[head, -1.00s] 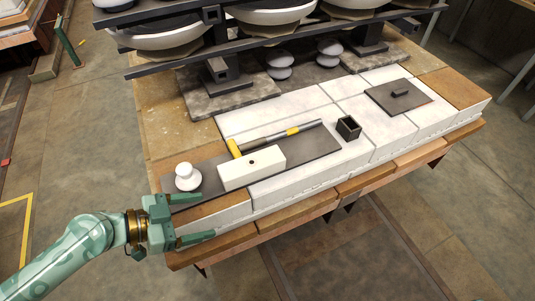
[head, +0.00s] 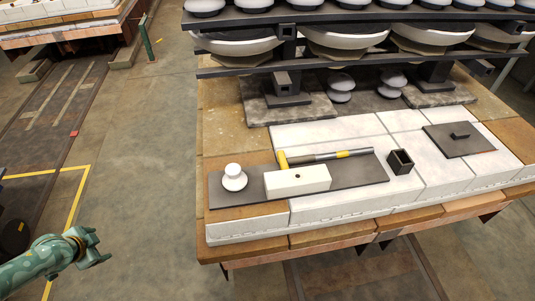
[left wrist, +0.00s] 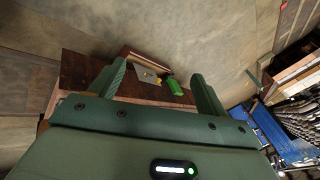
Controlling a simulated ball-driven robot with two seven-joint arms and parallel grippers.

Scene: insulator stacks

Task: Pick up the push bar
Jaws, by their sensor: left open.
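The push bar (head: 325,157) appears to be the dark rod with a yellow crosspiece and a yellow band. It lies on a dark mat (head: 228,200) on the white-topped bench, behind a white block (head: 298,180). My left gripper (head: 103,247) is open and empty at the lower left, over the floor, well apart from the bench and the bar. In the left wrist view, its two fingers (left wrist: 160,68) stand apart with nothing between them. The bar is not seen in that view. My right gripper is not in view.
A white knob-shaped piece (head: 234,177) stands at the mat's left end. A small dark open box (head: 400,161) and a dark plate (head: 459,139) are to the right. Insulator stacks on dark rails (head: 240,72) overhang the back.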

